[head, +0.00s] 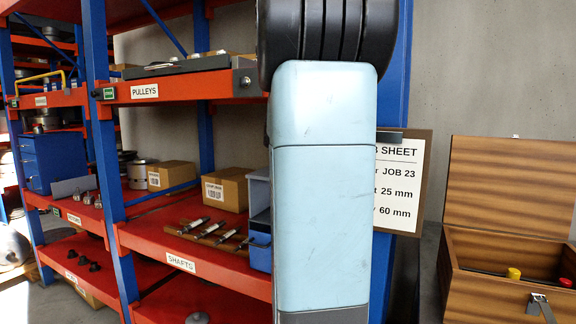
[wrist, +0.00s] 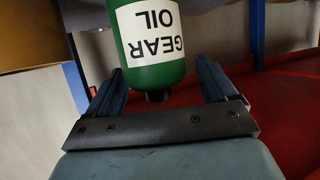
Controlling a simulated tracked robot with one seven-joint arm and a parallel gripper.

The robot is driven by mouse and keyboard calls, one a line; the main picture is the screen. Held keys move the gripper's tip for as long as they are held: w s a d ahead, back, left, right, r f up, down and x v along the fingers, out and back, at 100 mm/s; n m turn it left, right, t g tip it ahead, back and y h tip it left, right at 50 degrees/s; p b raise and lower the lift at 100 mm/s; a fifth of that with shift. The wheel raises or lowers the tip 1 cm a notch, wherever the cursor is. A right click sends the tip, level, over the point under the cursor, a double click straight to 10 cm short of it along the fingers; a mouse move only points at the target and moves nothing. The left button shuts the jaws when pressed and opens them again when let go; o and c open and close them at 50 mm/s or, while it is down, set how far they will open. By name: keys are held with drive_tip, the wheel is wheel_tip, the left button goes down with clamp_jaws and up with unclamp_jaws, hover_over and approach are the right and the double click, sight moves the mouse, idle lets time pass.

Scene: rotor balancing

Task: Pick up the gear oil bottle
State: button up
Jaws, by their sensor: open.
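The gear oil bottle (wrist: 148,38) is green with a white GEAR OIL label, which appears upside down in the wrist view. Its dark cap end (wrist: 158,96) points toward my gripper's palm. My gripper (wrist: 160,66) is open, with one finger on each side of the bottle's cap end in the picture. Gaps show between the fingers and the bottle, and I cannot tell how deep it sits between them. The bottle's other end is cut off by the frame. In the head view my arm blocks the middle, and neither bottle nor gripper shows.
A red shelf surface (wrist: 292,105) lies at the right of the wrist view. In the head view, red shelves on blue posts (head: 114,215) hold boxes (head: 224,188) and shafts (head: 210,229). An open wooden chest (head: 490,298) stands right, near a job sheet (head: 399,190).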

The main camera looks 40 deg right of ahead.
drive_tip(key=shift+w+d, duration=0.15)
drive_tip(key=shift+d, duration=0.05)
drive_tip(key=c, duration=1.1)
drive_tip(key=shift+r, duration=0.1)
drive_tip(key=shift+c, duration=0.2)
drive_tip(key=shift+r, duration=1.5)
drive_tip(key=shift+a+r, duration=0.15)
drive_tip(key=shift+r, duration=0.05)
drive_tip(key=s+a, duration=1.2)
drive_tip(key=a, duration=0.1)
